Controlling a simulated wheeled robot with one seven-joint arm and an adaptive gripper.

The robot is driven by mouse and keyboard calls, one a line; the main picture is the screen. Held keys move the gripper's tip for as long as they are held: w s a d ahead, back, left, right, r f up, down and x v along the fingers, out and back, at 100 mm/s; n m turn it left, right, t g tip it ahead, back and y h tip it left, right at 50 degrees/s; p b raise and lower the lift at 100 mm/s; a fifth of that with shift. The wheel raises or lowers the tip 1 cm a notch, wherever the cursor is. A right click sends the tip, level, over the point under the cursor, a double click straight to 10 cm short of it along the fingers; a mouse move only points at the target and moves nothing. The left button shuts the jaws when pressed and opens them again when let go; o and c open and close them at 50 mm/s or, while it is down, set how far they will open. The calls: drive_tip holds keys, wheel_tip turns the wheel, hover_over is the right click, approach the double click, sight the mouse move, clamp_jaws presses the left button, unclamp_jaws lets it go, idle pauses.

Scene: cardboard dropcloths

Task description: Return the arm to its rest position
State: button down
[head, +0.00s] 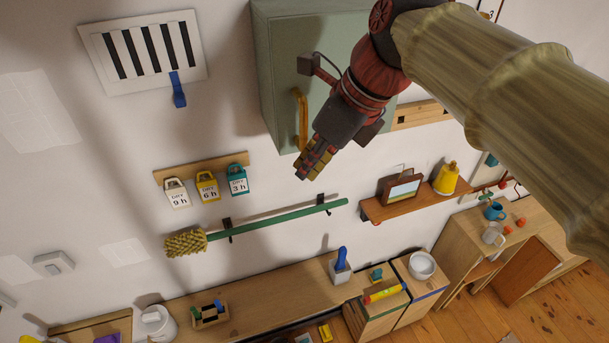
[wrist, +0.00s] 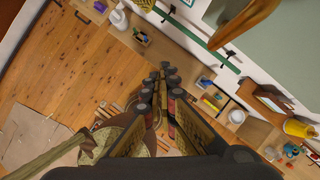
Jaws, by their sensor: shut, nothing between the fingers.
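My gripper (head: 314,165) is shut and empty in the head view. It is raised in the air in front of the green wall cabinet (head: 275,60), near its yellow handle (head: 300,118). My arm comes in from the upper right, and its pale ridged sleeve fills that side. In the wrist view my gripper (wrist: 160,78) points down over the room with its fingertips together. I cannot tell whether any part of it touches the cabinet.
A broom (head: 275,224) hangs on the wall below the gripper. Hanging tags (head: 207,187) are to its left. A shelf (head: 420,200) holds a picture frame (head: 401,189) and a yellow container (head: 446,180). A wooden counter (head: 270,290) runs below. Open floor (wrist: 60,70) lies left in the wrist view.

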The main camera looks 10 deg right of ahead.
drive_tip(key=shift+s+r+n, duration=1.25)
drive_tip(key=shift+r+n, duration=0.05)
drive_tip(key=shift+r, duration=1.45)
drive_tip(key=s+d+f+n+h+b, duration=0.1)
drive_tip(key=s+d+f+n+b, duration=0.2)
drive_tip(key=f+n+b, duration=0.4)
drive_tip(key=s+d+f+n+t+h+b, duration=0.1)
drive_tip(key=s+d+f+n+b, duration=0.2)
drive_tip(key=f, duration=2.3)
drive_tip(key=s+d+f+n+t+h+b, duration=0.1)
drive_tip(key=d+f+n+b, duration=0.5)
drive_tip(key=f+n+b, duration=0.7)
drive_tip(key=shift+s+f+h+b, duration=0.5)
drive_tip(key=shift+s+f+b, duration=0.8)
drive_tip(key=shift+f+b, duration=1.25)
drive_tip(key=shift+r+b, duration=0.35)
